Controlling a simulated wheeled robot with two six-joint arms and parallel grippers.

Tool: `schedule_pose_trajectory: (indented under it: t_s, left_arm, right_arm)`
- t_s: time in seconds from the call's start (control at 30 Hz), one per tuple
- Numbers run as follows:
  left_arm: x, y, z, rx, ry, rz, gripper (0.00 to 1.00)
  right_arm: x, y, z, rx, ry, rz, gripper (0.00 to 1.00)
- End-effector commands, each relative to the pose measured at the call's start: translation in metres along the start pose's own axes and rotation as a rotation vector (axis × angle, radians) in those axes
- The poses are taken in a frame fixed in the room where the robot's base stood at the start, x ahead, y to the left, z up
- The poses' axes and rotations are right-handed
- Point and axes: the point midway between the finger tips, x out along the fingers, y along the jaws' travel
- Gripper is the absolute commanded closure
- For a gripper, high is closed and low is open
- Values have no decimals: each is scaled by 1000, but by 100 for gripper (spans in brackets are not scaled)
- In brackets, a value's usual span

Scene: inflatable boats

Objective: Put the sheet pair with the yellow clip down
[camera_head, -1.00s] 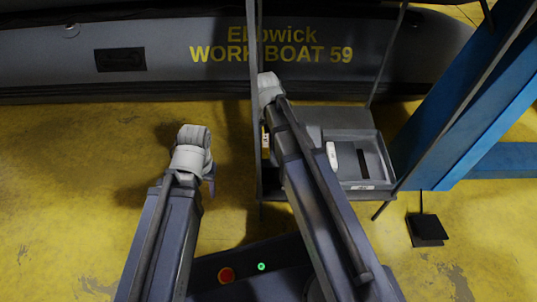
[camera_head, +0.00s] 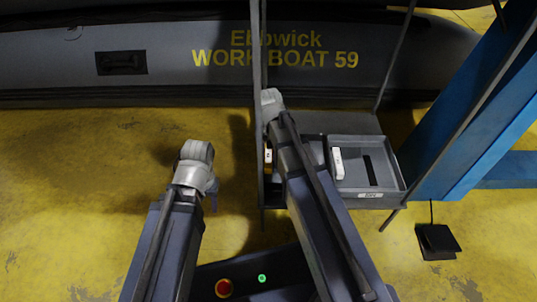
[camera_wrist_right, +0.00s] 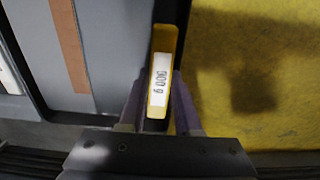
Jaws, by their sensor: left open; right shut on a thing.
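The yellow clip with a white label (camera_wrist_right: 159,82) is between the fingers of my right gripper (camera_wrist_right: 157,90) in the right wrist view. The clip hangs beside the grey stand's edge, with yellow floor to its right. The sheets themselves are hard to make out. In the head view, the clip shows as a small yellow and white patch (camera_head: 268,157) left of my right arm, whose fingers are hidden there. My left gripper (camera_head: 212,199) is open and empty over the floor at the left, its fingers mostly hidden by its wrist.
A grey tray (camera_head: 398,178) with a white tag (camera_head: 337,163) and a dark slot stands right of my right arm. Thin uprights (camera_head: 257,120) rise around the stand. Behind is the grey boat (camera_head: 170,70); at right, a blue frame (camera_head: 470,130) and a black pedal (camera_head: 438,242).

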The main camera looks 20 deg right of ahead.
Motion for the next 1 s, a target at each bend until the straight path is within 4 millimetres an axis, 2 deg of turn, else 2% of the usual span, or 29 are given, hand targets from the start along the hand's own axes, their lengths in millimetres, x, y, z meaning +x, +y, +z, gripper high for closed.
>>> schedule_pose_trajectory:
  t_s: [0.53, 0.57, 0.6, 0.8, 1.0]
  left_arm:
    - [13, 1, -1, 0, 0, 0, 50]
    - [14, 1, -1, 0, 0, 0, 50]
    - [14, 1, -1, 0, 0, 0, 50]
    - [15, 2, -1, 0, 0, 0, 50]
    - [16, 2, -1, 0, 0, 0, 50]
  right_arm:
    - [14, 0, 0, -1, -1, 1, 100]
    - [14, 0, 0, -1, -1, 2, 65]
    - [14, 0, 1, -1, -1, 2, 60]
    - [15, 0, 1, -2, -2, 1, 38]
    - [16, -2, 2, -3, -3, -1, 38]
